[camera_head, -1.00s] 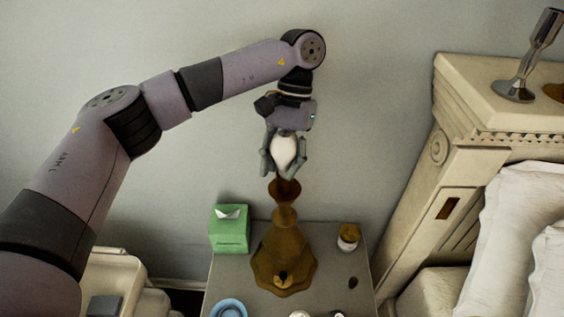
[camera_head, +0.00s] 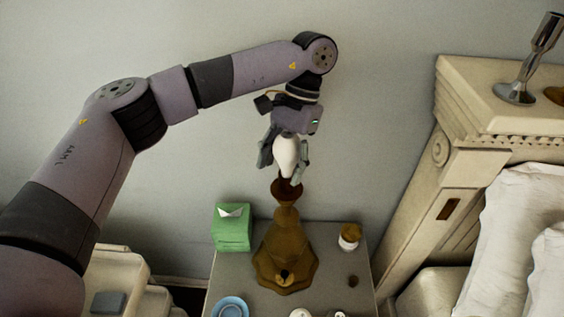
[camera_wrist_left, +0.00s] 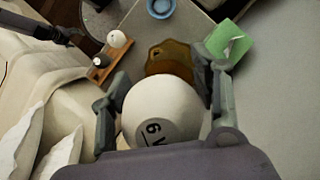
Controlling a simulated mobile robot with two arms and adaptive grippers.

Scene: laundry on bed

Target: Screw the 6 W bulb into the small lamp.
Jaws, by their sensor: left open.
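The white 6 W bulb (camera_head: 286,154) is above the brown small lamp (camera_head: 284,258), its narrow end down at the lamp's cup-shaped top. I cannot tell how far it sits in the socket. My left gripper (camera_head: 284,158) is open, its fingers on either side of the bulb. In the left wrist view, the bulb (camera_wrist_left: 160,112) shows its "6 W" mark between the fingers, and part of the lamp's base (camera_wrist_left: 172,58) shows behind it.
The lamp stands on a grey bedside table (camera_head: 330,271). A green tissue box (camera_head: 231,232), a blue bowl (camera_head: 230,308) and a small jar (camera_head: 349,237) share it. The bed's cream headboard (camera_head: 440,165) rises at the right. The wall is close behind.

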